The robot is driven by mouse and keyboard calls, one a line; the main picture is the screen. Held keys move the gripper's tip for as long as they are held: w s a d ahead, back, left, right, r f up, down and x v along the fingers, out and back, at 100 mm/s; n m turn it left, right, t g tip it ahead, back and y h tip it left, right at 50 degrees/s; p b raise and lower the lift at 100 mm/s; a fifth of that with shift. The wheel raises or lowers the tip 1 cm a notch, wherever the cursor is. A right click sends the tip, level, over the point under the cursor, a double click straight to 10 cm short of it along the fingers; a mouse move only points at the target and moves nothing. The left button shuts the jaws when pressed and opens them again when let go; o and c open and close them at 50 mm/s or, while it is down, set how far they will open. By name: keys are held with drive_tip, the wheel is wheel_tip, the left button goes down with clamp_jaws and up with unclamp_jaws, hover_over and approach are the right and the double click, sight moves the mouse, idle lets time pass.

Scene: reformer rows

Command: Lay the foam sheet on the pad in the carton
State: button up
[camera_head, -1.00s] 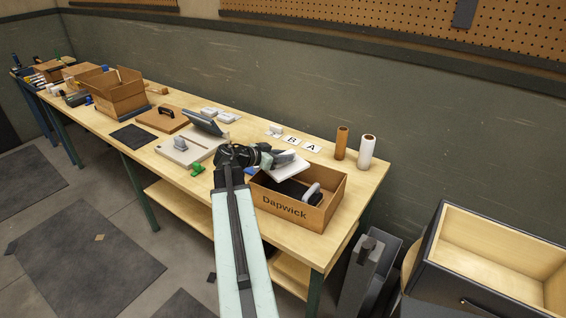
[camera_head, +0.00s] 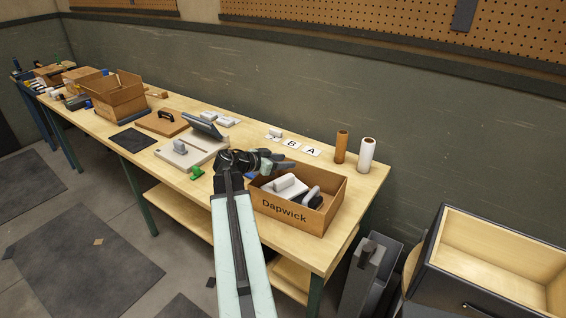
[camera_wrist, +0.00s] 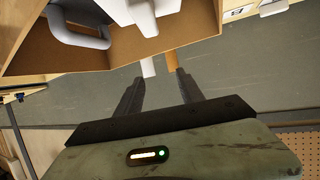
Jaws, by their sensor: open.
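The carton (camera_head: 277,207), marked Dapwick, stands open on the bench. The white foam sheet (camera_head: 268,189) lies inside it at the left, and a pale block-shaped part rises from its top. The sheet looks somewhat tilted, and I cannot tell how flat it rests. A dark pad (camera_head: 297,195) shows partly beside and below it; the rest is hidden. A grey handle-like piece (camera_head: 311,193) stands at the right in the carton. My gripper (camera_head: 281,158) is open and empty, over the carton's far left edge. In the wrist view my gripper's fingers (camera_wrist: 158,85) are apart, beside the carton wall (camera_wrist: 85,58).
An orange roll (camera_head: 341,147) and a white roll (camera_head: 366,154) stand behind the carton. Cards marked B (camera_head: 291,144) and A (camera_head: 310,151) lie behind my gripper.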

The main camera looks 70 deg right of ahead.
drive_tip(key=shift+r+p, duration=0.35)
drive_tip(key=p+v, duration=0.5)
drive_tip(key=v, duration=0.7)
drive_tip(key=shift+r, duration=0.35)
